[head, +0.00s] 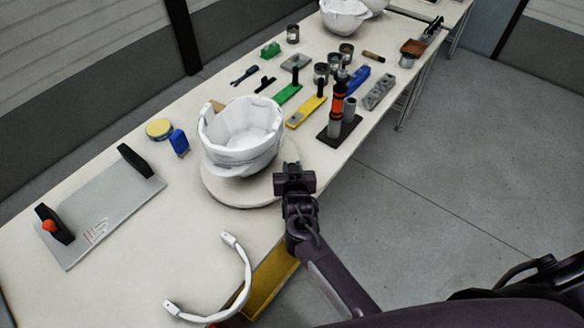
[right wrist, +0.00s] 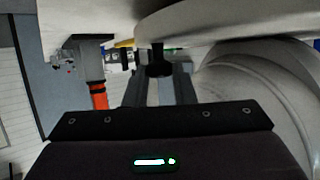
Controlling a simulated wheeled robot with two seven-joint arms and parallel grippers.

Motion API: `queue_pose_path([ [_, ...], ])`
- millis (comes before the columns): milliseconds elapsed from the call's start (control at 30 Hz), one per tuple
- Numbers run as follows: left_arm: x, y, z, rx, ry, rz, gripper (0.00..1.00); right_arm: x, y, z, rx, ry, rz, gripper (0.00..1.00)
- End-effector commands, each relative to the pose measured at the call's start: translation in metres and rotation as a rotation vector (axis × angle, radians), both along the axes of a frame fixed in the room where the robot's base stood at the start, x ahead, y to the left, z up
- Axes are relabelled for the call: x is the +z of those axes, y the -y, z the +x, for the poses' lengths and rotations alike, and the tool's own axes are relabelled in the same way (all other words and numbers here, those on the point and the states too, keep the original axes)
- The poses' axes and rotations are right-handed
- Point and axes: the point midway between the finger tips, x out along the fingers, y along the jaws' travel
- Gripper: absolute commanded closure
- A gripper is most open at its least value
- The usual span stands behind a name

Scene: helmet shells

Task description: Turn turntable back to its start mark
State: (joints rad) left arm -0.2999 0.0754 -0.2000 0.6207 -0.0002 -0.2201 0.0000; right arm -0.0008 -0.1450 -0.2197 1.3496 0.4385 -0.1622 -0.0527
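The turntable (head: 222,195) is a pale round disc on the bench, with a white helmet shell (head: 240,140) on it. My right gripper (head: 293,176) is low at the disc's right edge in the head view. In the right wrist view, which looks upside down, its two fingers (right wrist: 160,88) are apart. A dark knob (right wrist: 158,62) at the turntable's rim (right wrist: 220,22) shows in line with the gap; I cannot tell how deep it sits between them. The gripper hides the knob in the head view. No start mark can be made out. My left gripper is not in view.
An orange and black tool (head: 337,108) stands on a dark base close behind the right gripper. A white curved band (head: 243,270) lies at the front edge. A grey plate with black handles (head: 100,215) lies left. Several tools and cans fill the bench behind the shell.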

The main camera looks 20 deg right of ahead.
Motion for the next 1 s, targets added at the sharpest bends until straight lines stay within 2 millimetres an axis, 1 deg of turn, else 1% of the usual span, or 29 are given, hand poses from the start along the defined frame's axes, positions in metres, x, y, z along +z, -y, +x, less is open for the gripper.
queue_pose_path([
  [33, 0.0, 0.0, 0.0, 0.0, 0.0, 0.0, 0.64, 0.002, 0.0, 0.001, -0.001, 0.004, 0.002, 0.73],
  [167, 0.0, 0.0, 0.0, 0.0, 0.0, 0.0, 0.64, 0.001, 0.0, 0.001, -0.001, 0.003, 0.001, 0.56],
  [433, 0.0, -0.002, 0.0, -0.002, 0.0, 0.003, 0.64, 0.0, 0.0, 0.0, 0.0, 0.001, 0.001, 0.56],
  [533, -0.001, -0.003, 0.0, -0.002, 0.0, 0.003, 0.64, 0.001, -0.001, -0.005, 0.0, 0.001, 0.001, 0.56],
  [667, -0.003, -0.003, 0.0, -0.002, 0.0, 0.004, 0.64, 0.007, -0.004, -0.02, -0.001, 0.002, 0.001, 0.56],
  [900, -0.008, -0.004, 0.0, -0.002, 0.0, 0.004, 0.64, 0.022, -0.01, -0.054, -0.001, 0.002, 0.002, 0.56],
  [1000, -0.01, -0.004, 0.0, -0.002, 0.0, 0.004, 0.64, 0.026, -0.012, -0.064, 0.0, 0.002, 0.002, 0.56],
])
